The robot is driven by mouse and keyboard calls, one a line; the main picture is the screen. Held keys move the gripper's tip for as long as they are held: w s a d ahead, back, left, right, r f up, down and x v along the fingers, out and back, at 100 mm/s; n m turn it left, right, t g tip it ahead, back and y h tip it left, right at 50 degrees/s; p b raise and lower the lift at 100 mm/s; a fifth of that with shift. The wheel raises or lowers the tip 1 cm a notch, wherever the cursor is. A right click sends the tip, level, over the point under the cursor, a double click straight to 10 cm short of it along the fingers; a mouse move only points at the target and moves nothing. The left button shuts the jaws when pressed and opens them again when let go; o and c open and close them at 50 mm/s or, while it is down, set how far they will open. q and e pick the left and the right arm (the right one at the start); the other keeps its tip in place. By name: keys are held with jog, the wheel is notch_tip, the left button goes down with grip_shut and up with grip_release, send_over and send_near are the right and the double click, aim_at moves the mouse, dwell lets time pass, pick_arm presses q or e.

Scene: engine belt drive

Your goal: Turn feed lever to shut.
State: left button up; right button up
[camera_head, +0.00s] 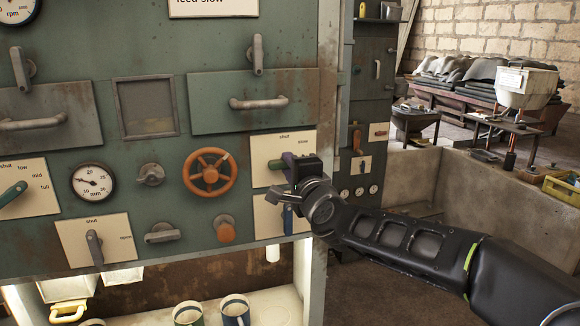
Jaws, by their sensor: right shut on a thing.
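My right gripper (292,170) is at the right edge of the green machine panel. A sign (212,4) at the top edge reads "feed slow". My left gripper is not in view.
Left of the gripper are an orange handwheel (209,172) and a drawer handle (258,103). Below it is another pale plate (267,216) with a blue lever (288,218). An orange knob (226,233) is close by.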

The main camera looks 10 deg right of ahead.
grip_shut()
jog(key=shift+n, duration=0.3)
jog(key=n+p, duration=0.5)
jog(key=n, duration=1.2)
dwell(0.4)
jog(key=shift+f+n, duration=0.1)
jog(key=shift+n, duration=0.2)
jog(key=o, duration=0.6)
grip_release()
